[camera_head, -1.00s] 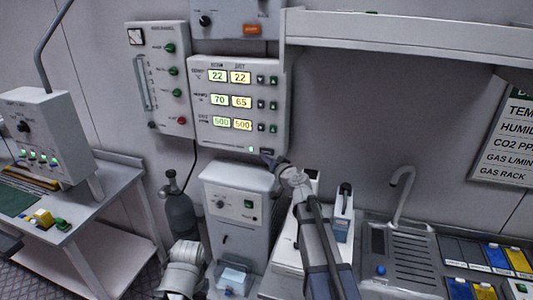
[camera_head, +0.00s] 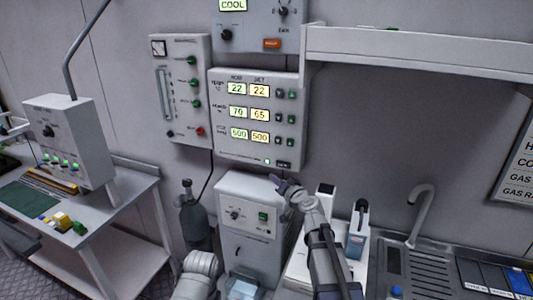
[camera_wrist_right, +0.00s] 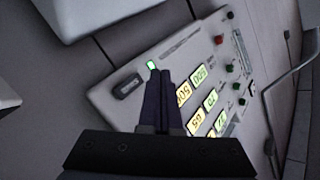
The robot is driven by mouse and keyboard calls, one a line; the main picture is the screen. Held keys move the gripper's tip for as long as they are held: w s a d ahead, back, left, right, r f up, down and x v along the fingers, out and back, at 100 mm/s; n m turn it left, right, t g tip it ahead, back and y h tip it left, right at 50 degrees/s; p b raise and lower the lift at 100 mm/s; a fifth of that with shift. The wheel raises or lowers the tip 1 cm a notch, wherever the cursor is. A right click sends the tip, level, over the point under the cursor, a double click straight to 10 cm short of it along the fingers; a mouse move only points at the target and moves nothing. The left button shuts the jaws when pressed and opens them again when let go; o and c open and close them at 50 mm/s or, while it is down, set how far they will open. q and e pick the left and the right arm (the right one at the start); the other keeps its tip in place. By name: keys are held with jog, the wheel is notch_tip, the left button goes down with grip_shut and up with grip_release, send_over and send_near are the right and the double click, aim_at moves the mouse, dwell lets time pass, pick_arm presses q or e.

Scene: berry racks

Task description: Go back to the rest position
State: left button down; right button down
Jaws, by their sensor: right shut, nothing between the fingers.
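My right gripper (camera_head: 283,186) is shut and empty. In the head view it appears just below the lower edge of the white control panel (camera_head: 227,145). The panel has three rows of lit displays, reading 22 and 22, 70 and 65, 500 and 500. A small green light (camera_head: 267,161) is lit near its lower edge. In the right wrist view the closed dark fingertips (camera_wrist_right: 160,75) overlap the tilted panel (camera_wrist_right: 110,100) near that green light. My left gripper is not in view; only a white arm link of mine shows at the bottom.
A shelf (camera_head: 420,45) juts from the wall at upper right. Below stand a white cabinet (camera_head: 235,190), a dark gas bottle (camera_head: 193,220) and a sink (camera_head: 400,270) with a tap. A table (camera_head: 100,220) with a control box (camera_head: 70,140) is at left.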

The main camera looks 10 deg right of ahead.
jog(key=s+a+f+n+g+y, duration=0.2)
jog(key=s+a+f+n+g, duration=0.25)
jog(key=s+a+f, duration=0.35)
jog(key=s+a+f+n+g+y, duration=0.1)
jog(key=s+a+f+n+g, duration=0.3)
jog(key=s+a, duration=0.5)
jog(key=s+f+g+h, duration=0.3)
jog(key=s+g+h, duration=0.1)
jog(key=s, duration=0.4)
jog(key=s+d+f+g+h, duration=0.1)
jog(key=s+f+g+h, duration=0.2)
jog(key=s, duration=0.5)
jog(key=shift+s+d+f+g+h, duration=0.2)
jog(key=shift+s+g+h, duration=0.15)
jog(key=shift+h, duration=0.05)
